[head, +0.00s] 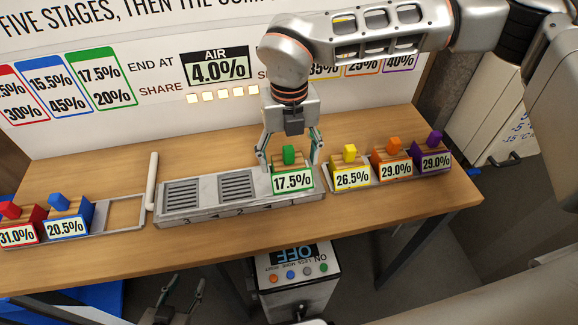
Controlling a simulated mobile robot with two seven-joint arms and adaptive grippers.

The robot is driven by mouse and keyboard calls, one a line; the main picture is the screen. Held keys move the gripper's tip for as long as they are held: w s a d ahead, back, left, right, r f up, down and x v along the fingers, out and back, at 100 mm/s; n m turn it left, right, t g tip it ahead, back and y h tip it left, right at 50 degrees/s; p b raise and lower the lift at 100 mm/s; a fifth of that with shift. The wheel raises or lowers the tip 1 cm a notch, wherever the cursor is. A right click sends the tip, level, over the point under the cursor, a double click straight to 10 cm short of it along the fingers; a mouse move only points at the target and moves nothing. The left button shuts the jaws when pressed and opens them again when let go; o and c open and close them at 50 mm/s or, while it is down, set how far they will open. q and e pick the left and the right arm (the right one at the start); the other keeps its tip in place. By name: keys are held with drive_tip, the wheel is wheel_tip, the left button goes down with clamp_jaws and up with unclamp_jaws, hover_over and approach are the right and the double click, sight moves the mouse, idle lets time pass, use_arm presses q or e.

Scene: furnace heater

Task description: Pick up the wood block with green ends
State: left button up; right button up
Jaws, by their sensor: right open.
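The wood block with green ends (293,182) sits upright on the right end of the grey metal tray (190,209). It has a green knob on top and a white 17.5% label on its front. My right gripper (290,162) points down from above, open, with one finger on each side of the block's upper part. I cannot tell whether the fingers touch it. My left gripper (185,285) hangs low in front of the table, its fingers apart and empty.
Yellow (350,177), orange (393,166) and purple (434,157) blocks stand close on the right. Red (18,228) and blue (67,220) blocks stand at the far left. A white upright bar (151,180) is left of the tray. A control box (296,281) stands below the table (230,245).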

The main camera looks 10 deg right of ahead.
drive_tip(key=shift+f, duration=1.3)
drive_tip(key=c, duration=1.4)
drive_tip(key=shift+o, duration=0.2)
drive_tip(key=shift+r, duration=0.1)
